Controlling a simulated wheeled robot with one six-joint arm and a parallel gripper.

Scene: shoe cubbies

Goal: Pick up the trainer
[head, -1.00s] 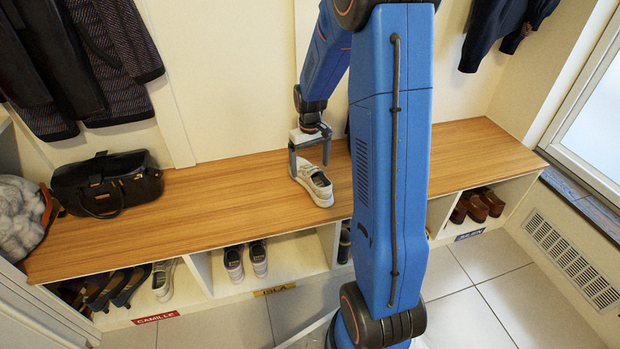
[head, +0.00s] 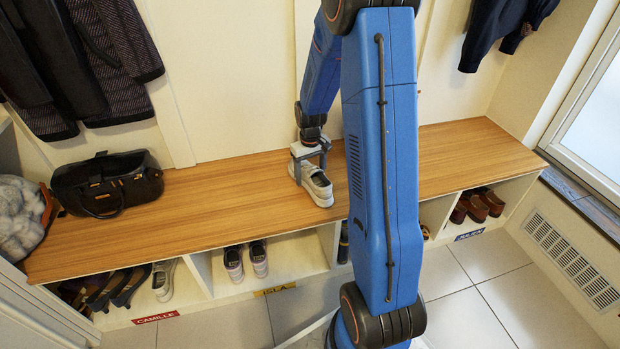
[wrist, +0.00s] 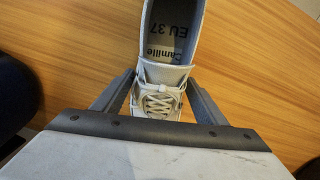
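A light grey-white laced trainer (head: 318,188) stands on the wooden bench top, near its front edge. The wrist view shows its laces (wrist: 158,103) and an insole printed "Camille EU 37". My gripper (head: 309,166) is low over the trainer, pointing down, with one finger on each side of it. In the wrist view the fingers of my gripper (wrist: 162,80) straddle the laced part, and strips of wood show between fingers and shoe. The gripper looks open. Whether a fingertip touches the shoe is hard to tell.
A black bag (head: 108,184) and a grey bundle (head: 20,215) are on the bench's left. Cubbies below hold shoes, including a light trainer (head: 163,282) above the red CAMILLE label (head: 156,317). Coats hang above. The bench (head: 240,195) left of the trainer is clear.

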